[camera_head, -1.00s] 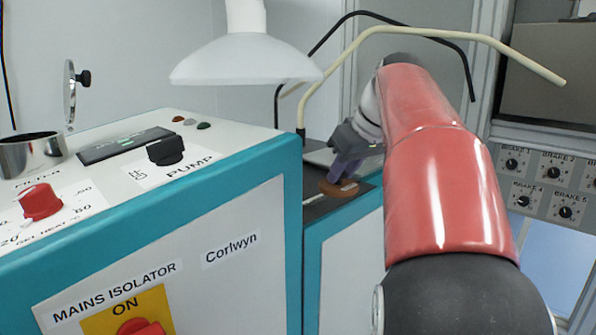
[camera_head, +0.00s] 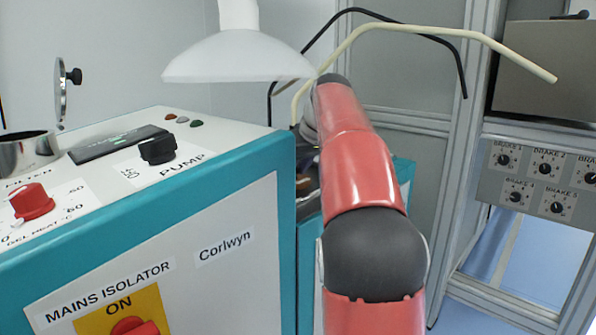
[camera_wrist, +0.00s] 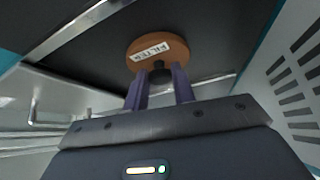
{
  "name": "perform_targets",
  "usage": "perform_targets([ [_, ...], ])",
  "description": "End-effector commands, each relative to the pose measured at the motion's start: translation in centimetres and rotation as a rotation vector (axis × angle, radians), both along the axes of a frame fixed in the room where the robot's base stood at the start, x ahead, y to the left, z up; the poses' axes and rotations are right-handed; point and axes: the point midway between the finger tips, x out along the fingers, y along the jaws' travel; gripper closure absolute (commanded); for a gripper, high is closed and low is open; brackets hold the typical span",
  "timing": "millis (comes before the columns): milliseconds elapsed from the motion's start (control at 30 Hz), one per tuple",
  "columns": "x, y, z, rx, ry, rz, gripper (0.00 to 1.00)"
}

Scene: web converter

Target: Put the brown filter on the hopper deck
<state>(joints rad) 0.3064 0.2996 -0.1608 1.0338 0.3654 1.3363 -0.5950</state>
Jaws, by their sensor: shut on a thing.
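In the wrist view, the brown filter (camera_wrist: 147,47) is a round disc with a white FILTER label and a small black knob. My gripper (camera_wrist: 160,78) has its two purple fingers shut on this knob. The filter is over a flat dark surface (camera_wrist: 220,30); I cannot tell whether it touches it. No label marks that surface as the hopper deck. In the head view my red arm hides most of the gripper and filter, behind the right end of the teal and white machine (camera_head: 235,165).
A white lamp-like hood (camera_head: 238,55) hangs above the machine. Cream (camera_head: 440,33) and black (camera_head: 440,38) bent tubes arch over my arm. A brake panel (camera_head: 540,180) stands at the right. A slotted white panel (camera_wrist: 298,75) is close at the right of the wrist view.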

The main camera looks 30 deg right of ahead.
Motion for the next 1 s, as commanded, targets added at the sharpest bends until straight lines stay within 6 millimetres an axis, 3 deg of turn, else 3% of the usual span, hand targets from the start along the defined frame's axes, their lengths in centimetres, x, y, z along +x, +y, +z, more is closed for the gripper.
perform_targets([
  [300,0.0,0.0,-0.2,-0.001,-0.001,-0.001,0.97],
  [333,0.0,0.0,-0.1,-0.001,-0.001,-0.001,0.7],
  [467,0.0,0.0,-0.1,-0.001,-0.001,-0.001,0.53],
  [767,0.0,0.0,0.1,-0.001,-0.001,-0.001,0.52],
  [1000,-1.5,-0.4,2.9,-0.002,-0.004,-0.002,0.52],
])
